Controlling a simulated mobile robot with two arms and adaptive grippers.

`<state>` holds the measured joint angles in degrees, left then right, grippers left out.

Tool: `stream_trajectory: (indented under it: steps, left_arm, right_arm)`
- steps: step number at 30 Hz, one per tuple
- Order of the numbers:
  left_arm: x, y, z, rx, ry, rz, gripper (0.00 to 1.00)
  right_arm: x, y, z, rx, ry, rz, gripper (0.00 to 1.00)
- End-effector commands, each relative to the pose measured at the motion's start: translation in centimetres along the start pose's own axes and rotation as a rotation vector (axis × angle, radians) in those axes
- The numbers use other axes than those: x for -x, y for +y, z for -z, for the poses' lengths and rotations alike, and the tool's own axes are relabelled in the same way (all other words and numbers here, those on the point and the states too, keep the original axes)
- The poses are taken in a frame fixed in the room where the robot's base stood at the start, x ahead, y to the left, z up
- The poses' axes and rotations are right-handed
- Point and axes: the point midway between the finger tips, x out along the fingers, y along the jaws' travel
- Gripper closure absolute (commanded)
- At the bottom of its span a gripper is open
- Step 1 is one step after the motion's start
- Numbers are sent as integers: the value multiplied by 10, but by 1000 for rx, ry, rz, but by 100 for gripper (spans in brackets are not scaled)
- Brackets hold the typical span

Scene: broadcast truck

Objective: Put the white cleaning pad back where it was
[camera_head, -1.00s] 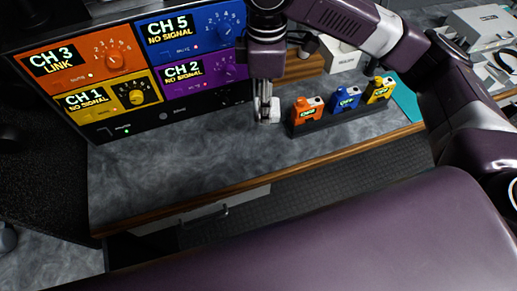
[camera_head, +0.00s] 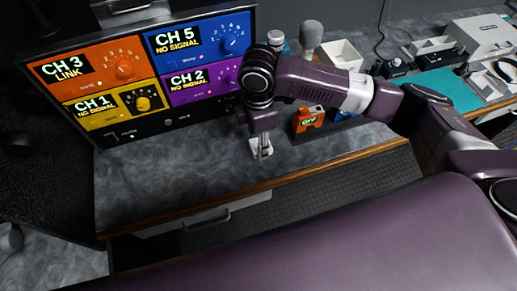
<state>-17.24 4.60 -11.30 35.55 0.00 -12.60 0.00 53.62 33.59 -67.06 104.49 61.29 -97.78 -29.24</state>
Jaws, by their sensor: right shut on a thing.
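My right gripper (camera_head: 262,152) points down just above or at the grey counter (camera_head: 165,180), in front of the channel panel's right end. It is shut on the white cleaning pad (camera_head: 254,144), which shows as a small pale patch beside the fingers. The fingers and the wrist hide part of the pad. I cannot tell whether the pad touches the counter. My left gripper is out of view.
The channel panel (camera_head: 130,127) stands at the back left. An orange bodypack (camera_head: 308,119) and a blue one stand right of my gripper, partly hidden by my arm. A teal mat (camera_head: 447,85) and a white box (camera_head: 338,55) lie farther back. The counter's front left is clear.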

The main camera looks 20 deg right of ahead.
Motion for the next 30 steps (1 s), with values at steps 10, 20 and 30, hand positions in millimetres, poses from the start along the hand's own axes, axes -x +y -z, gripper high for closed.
stream_trajectory:
  steps: [10, 20, 30]
  left_arm:
    - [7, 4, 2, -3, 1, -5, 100]
    - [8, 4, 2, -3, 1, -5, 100]
    - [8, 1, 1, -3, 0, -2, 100]
  right_arm:
    - [-41, -1, 0, -1, -1, 2, 80]
    - [-51, 0, 0, 0, 0, 0, 80]
    - [-53, 0, 0, 0, 0, 0, 43]
